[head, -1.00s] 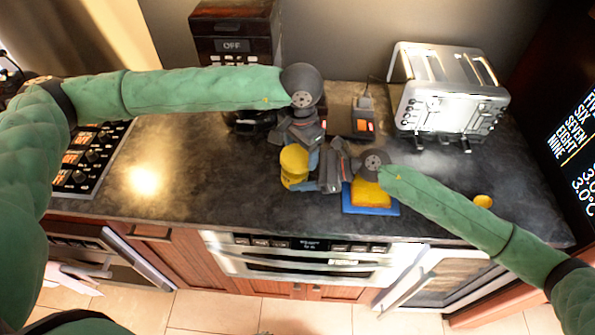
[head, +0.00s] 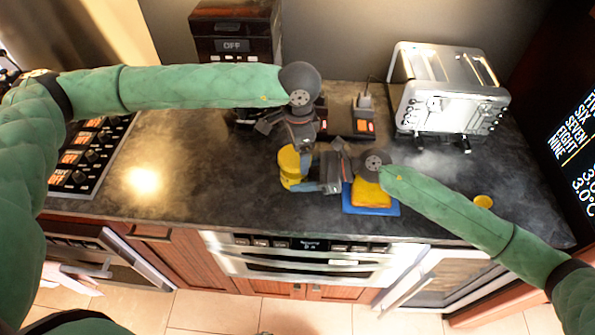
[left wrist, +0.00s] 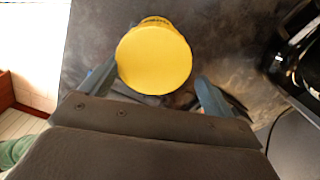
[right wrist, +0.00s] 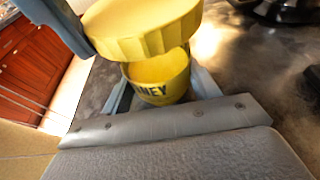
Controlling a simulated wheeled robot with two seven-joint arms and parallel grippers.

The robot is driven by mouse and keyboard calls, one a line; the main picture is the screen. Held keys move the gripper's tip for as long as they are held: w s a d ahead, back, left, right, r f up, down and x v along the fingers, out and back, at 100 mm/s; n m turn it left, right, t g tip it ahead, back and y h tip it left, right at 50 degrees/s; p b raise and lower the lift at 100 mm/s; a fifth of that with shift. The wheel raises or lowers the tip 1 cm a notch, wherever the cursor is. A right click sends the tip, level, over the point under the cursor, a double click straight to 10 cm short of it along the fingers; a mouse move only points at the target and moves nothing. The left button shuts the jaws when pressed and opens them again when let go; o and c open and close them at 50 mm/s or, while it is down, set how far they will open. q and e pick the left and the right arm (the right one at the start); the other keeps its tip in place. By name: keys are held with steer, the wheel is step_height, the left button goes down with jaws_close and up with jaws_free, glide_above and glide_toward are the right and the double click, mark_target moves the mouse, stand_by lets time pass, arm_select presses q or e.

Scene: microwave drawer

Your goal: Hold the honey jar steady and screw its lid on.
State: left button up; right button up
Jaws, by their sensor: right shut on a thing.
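The yellow honey jar (right wrist: 158,88) stands on the counter with its mouth open. Part of its label shows in the right wrist view. My right gripper (head: 318,180) is shut on the jar from the right. The yellow lid (right wrist: 145,30) is above the jar mouth, with a gap between them. From above, the lid (left wrist: 155,60) shows as a round disc between the fingers of my left gripper (left wrist: 158,85). One left finger lies against the lid's side in the right wrist view, and the left gripper looks shut on it. The far finger's contact is hard to see.
A yellow block (head: 370,193) on a blue base (head: 375,210) lies right of the jar, partly under my right wrist. A toaster (head: 447,95) stands behind. Open counter (head: 190,170) lies left.

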arm_select(q)
steer(key=shift+s+d, duration=0.1)
steer(key=shift+s, duration=0.05)
steer(key=n, duration=1.3)
steer(key=shift+d+n, duration=0.1)
steer(key=shift+n, duration=0.2)
stand_by(0.3)
steer(key=shift+s, duration=0.1)
steer(key=c, duration=1)
